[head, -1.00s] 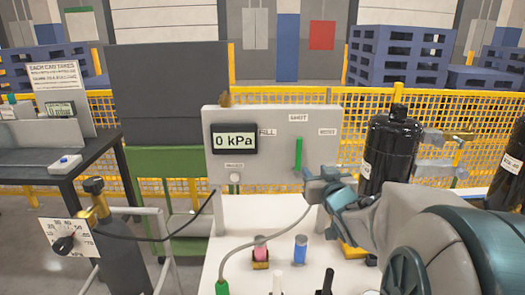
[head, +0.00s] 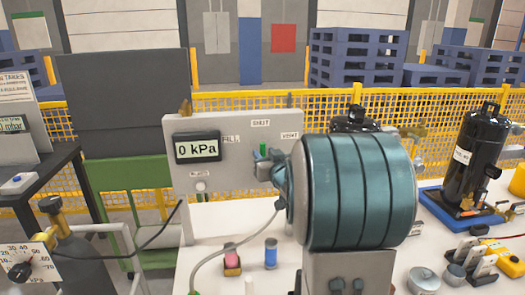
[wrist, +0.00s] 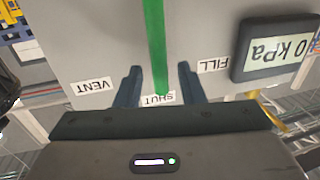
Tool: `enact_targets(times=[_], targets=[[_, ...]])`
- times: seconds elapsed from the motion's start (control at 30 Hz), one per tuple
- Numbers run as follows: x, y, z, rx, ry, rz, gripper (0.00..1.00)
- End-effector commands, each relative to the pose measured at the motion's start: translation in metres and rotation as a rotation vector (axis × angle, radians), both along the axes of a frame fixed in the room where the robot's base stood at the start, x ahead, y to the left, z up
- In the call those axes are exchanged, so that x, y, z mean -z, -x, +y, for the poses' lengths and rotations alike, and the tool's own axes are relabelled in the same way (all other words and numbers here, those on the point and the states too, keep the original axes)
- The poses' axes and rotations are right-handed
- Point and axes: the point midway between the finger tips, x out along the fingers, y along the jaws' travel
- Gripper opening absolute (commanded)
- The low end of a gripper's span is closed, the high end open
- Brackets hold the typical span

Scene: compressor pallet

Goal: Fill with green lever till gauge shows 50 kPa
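The grey panel (head: 221,184) carries a gauge (head: 198,147) that reads 0 kPa. The green lever (head: 263,150) points up at the SHUT label, with FILL on its left and VENT on its right. My gripper (head: 264,172) is at the panel, partly hidden behind my arm. In the wrist view, which is upside down, the lever (wrist: 155,45) lies between the two spread fingers of my gripper (wrist: 160,85), with gaps on both sides. The gauge (wrist: 278,47) also shows there at the right edge.
A white table (head: 215,245) stands below the panel, with a pink-topped piece (head: 232,258) and a blue cylinder (head: 271,253) on it. A hose (head: 222,250) curves up in front of the panel. A black compressor (head: 478,155) stands at right. A gas bottle (head: 75,255) is at left.

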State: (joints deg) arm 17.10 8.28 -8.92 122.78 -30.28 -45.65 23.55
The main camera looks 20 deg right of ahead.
Motion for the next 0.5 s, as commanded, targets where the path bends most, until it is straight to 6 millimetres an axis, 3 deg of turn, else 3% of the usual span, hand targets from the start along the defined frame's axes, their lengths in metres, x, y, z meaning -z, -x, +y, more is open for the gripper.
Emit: enact_targets(times=[0.2,0.5], targets=[[0.0,-0.021,-0.002,0.001,0.001,0.001,0.35],[0.0,-0.025,-0.002,0.001,0.001,0.0,0.35]])
